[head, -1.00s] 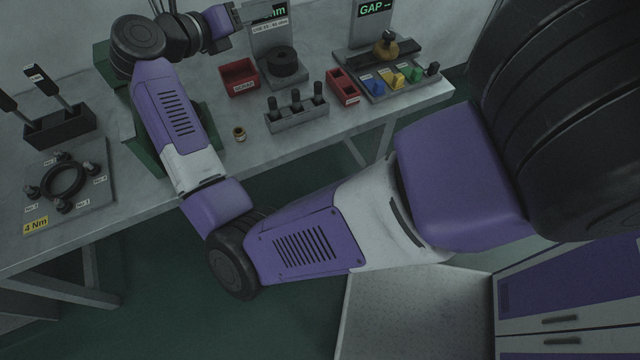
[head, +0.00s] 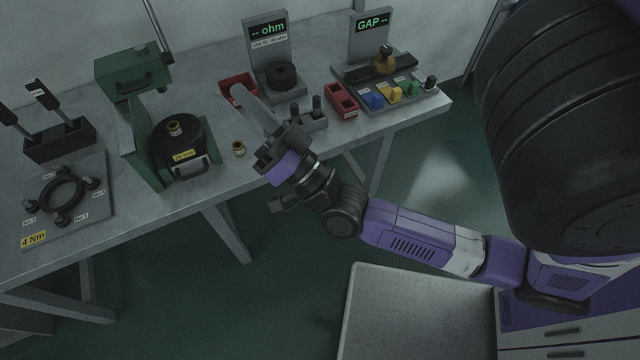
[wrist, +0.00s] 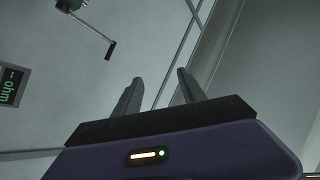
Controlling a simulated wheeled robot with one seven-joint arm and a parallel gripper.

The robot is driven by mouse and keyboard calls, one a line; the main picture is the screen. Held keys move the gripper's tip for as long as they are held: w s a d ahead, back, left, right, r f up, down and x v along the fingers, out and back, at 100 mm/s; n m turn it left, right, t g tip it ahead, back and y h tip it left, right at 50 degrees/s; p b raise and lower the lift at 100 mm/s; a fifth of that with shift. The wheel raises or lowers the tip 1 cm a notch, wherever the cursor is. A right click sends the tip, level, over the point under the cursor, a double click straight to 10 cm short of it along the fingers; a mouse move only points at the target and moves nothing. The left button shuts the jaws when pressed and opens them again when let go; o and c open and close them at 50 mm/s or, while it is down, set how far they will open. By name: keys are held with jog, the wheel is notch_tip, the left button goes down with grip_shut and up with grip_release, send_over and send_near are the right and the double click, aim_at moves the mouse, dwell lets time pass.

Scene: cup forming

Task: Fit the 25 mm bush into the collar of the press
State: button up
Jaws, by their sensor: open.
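The green press (head: 135,85) stands on the bench at the left, its lever rising at the back. On its base is a round black block (head: 190,140) with a yellow label that I cannot read for certain. A small brass ring-like piece (head: 174,128) sits on top of the block; I cannot tell whether it is the collar or a bush. Another small brass bush (head: 239,148) stands on the bench right of the press. My gripper (head: 240,95) is open and empty, right of that bush, fingers pointing toward the back wall. In the wrist view its fingers (wrist: 160,78) are apart.
A red bin (head: 238,88), the ohm meter (head: 268,45) and a grey post rack (head: 310,122) are near my gripper. The GAP gauge (head: 370,45) and coloured pieces stand to the right. A ring fixture (head: 63,195) and tool holder (head: 60,140) are at the left.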

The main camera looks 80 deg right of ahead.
jog(key=s+a+f+n+g+y, duration=0.8)
jog(key=s+a+f, duration=0.5)
jog(key=s+a, duration=0.3)
jog(key=n+y, duration=0.1)
jog(key=n, duration=0.1)
jog(key=shift+a+f+n+g, duration=0.2)
jog(key=shift+f+n+g, duration=0.1)
